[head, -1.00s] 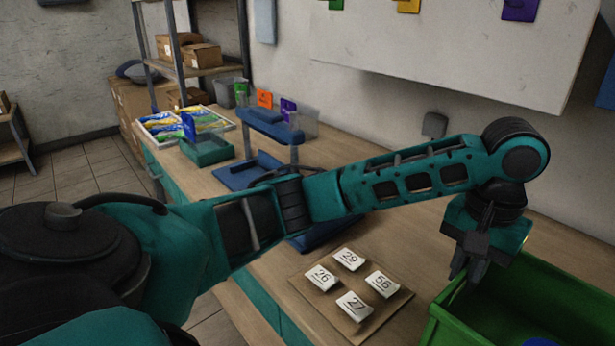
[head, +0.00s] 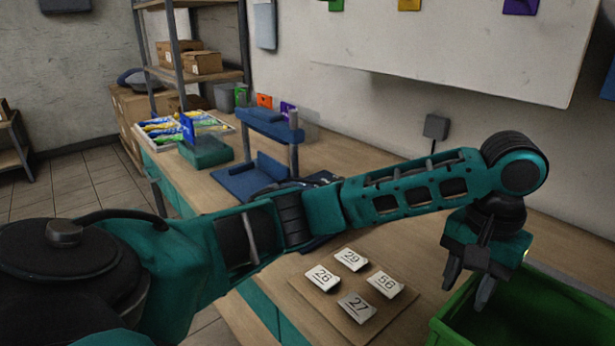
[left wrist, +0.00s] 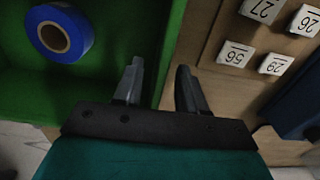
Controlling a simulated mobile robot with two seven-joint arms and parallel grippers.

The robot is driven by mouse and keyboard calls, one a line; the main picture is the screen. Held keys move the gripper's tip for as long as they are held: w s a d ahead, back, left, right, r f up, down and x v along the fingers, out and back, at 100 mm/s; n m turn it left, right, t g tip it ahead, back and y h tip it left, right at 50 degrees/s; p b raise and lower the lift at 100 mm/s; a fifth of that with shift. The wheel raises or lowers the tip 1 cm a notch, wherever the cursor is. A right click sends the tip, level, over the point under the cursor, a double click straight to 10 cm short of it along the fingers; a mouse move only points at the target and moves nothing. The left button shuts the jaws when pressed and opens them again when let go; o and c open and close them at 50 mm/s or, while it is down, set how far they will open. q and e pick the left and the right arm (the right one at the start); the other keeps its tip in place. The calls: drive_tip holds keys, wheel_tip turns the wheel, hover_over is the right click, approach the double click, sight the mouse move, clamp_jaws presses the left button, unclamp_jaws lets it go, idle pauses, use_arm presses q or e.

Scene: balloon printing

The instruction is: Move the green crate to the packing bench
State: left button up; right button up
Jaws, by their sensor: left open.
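The green crate (head: 470,318) stands on the wooden bench at the lower right of the head view, cut off by the frame edge. My left gripper (head: 466,288) is open and empty, pointing down at the crate's left wall. In the left wrist view the crate (left wrist: 108,40) fills the left side, with a blue tape roll (left wrist: 58,37) inside. There the open fingers of my left gripper (left wrist: 160,92) sit on either side of the crate's wall line, above it; contact cannot be told. My right gripper is not seen. I cannot identify the packing bench for certain.
A board with numbered tags (head: 352,284) lies left of the crate. A blue press (head: 262,170), a teal box (head: 206,152) and a tray of colourful packets (head: 160,128) stand farther back. Shelves with cartons (head: 202,62) are behind.

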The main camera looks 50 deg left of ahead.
use_arm(q)
wheel_tip(320, 180, up, 12)
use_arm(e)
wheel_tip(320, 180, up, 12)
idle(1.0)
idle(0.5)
